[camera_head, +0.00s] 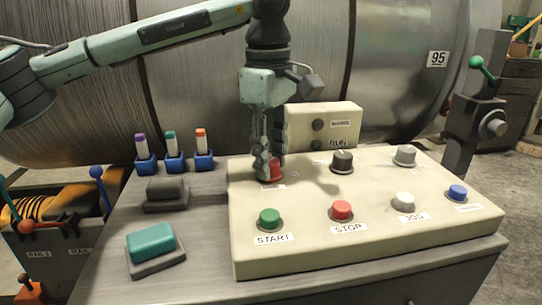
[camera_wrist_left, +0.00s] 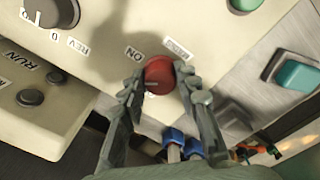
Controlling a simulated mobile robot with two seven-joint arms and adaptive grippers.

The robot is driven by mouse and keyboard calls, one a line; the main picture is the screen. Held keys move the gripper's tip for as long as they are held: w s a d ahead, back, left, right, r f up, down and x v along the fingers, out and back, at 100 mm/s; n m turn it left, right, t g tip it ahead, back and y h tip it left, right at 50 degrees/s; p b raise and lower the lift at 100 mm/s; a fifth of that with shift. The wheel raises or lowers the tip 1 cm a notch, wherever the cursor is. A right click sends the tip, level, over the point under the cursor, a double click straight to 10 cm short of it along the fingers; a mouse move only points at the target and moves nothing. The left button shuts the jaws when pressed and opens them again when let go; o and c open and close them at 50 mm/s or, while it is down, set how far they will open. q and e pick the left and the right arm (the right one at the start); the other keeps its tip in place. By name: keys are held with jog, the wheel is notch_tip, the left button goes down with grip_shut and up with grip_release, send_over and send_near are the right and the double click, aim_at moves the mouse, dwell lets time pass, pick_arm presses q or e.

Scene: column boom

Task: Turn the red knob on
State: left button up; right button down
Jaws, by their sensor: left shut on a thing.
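The red knob (camera_wrist_left: 159,75) sits on the cream control panel (camera_head: 330,240), at its back left in the head view, where it shows partly behind the fingers (camera_head: 276,172). My left gripper (camera_head: 265,170) comes down onto it from above. In the left wrist view, the two fingers of my left gripper (camera_wrist_left: 165,80) are shut on the red knob, one on each side. An "ON" label (camera_wrist_left: 134,53) lies beside the knob on the panel. My right gripper is in neither view.
A black knob (camera_head: 342,161) and a grey knob (camera_head: 405,155) stand to the right on the panel. Green START (camera_head: 269,218), red STOP (camera_head: 341,210), white (camera_head: 404,201) and blue (camera_head: 457,193) buttons line the front. A raised RUN box (camera_head: 335,125) stands behind. A teal block (camera_head: 151,243) is left.

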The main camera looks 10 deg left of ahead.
pick_arm(q)
jog(key=m, duration=0.3)
jog(key=shift+m, duration=2.1)
jog(key=o, duration=1.2)
jog(key=shift+c, duration=0.2)
notch_tip(320, 180, up, 12)
jog(key=shift+s+a, duration=0.2)
jog(key=shift+a, duration=0.05)
